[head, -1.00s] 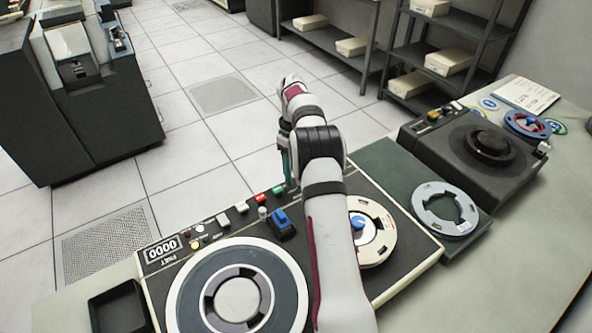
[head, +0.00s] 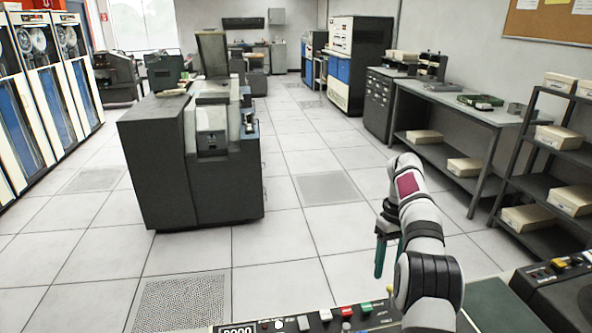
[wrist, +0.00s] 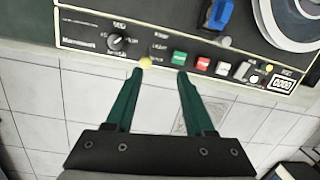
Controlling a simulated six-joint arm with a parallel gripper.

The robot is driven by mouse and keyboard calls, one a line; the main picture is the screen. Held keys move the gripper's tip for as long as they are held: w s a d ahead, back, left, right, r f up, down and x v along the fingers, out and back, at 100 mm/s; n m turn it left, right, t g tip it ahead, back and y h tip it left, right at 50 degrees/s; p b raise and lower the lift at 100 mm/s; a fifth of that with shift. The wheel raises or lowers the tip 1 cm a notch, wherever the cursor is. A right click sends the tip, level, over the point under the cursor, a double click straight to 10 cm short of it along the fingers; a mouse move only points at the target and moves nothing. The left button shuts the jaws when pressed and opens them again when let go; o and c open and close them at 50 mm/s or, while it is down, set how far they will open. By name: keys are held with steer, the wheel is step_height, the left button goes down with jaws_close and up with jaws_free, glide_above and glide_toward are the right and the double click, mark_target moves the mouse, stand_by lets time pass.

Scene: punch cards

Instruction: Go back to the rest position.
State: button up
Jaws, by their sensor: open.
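My gripper (wrist: 165,78) is open and empty in the wrist view, its two green fingers apart over the front edge of the control panel (wrist: 85,14). Its fingers also show in the head view (head: 387,258), hanging down above the floor beyond the panel. In the wrist view, a yellow button (wrist: 145,62) lies near the left fingertip. A green button (wrist: 179,58) and a red button (wrist: 203,64) lie near the right one. I cannot tell whether the fingers touch anything.
A blue switch (wrist: 216,14) and part of a round reel (wrist: 290,22) are on the panel. In the head view, a dark machine cabinet (head: 190,175) stands on the floor to the left. Shelves with boxes (head: 545,180) stand at the right. The tiled floor between is clear.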

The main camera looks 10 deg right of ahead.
steer(key=s+a+r+m, duration=0.3)
steer(key=s+a+r, duration=0.7)
steer(key=s+a, duration=0.4)
steer(key=s+a+f+m, duration=0.2)
steer(key=s+a, duration=0.3)
steer(key=s, duration=0.5)
steer(key=s+a+f+m+t+y, duration=0.1)
steer(key=s+a+f, duration=0.3)
steer(key=s, duration=0.6)
steer(key=shift+s+a+f+m, duration=0.2)
steer(key=shift+a+f+m, duration=0.2)
steer(key=shift+a+m, duration=0.25)
steer(key=shift+d, duration=0.1)
